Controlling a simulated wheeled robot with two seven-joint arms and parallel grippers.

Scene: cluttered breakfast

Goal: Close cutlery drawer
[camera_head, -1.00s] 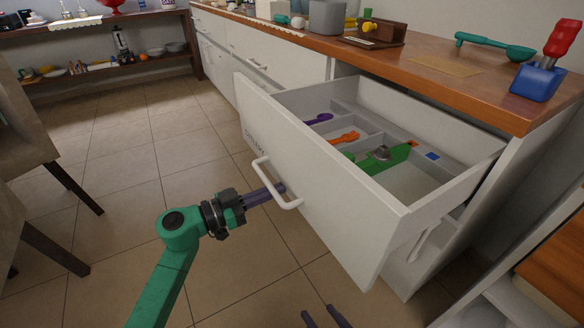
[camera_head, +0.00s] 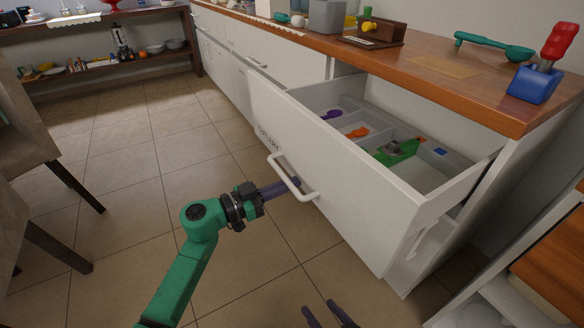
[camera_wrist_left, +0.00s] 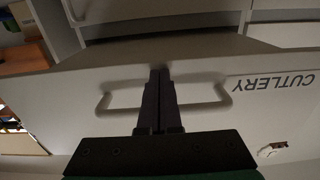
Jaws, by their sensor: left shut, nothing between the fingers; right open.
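The white cutlery drawer (camera_head: 340,185) stands partly open, pulled out from the counter. Its front carries the word CUTLERY, which also shows in the left wrist view (camera_wrist_left: 275,83). Its light bar handle (camera_head: 291,178) is on the front panel; the handle also shows in the left wrist view (camera_wrist_left: 221,103). My left gripper (camera_head: 296,182) is shut and empty, its fingertips at the handle against or very near the drawer front. In the left wrist view its fingers (camera_wrist_left: 160,75) cross the middle of the handle. My right gripper (camera_head: 326,306) is open, low at the bottom edge, away from the drawer.
Inside the drawer lie a purple utensil (camera_head: 331,114), an orange one (camera_head: 357,132) and a green one (camera_head: 400,152). The wooden countertop (camera_head: 400,58) holds a blue and red item (camera_head: 538,80) and a green ladle (camera_head: 495,46). A chair (camera_head: 30,160) stands at the left.

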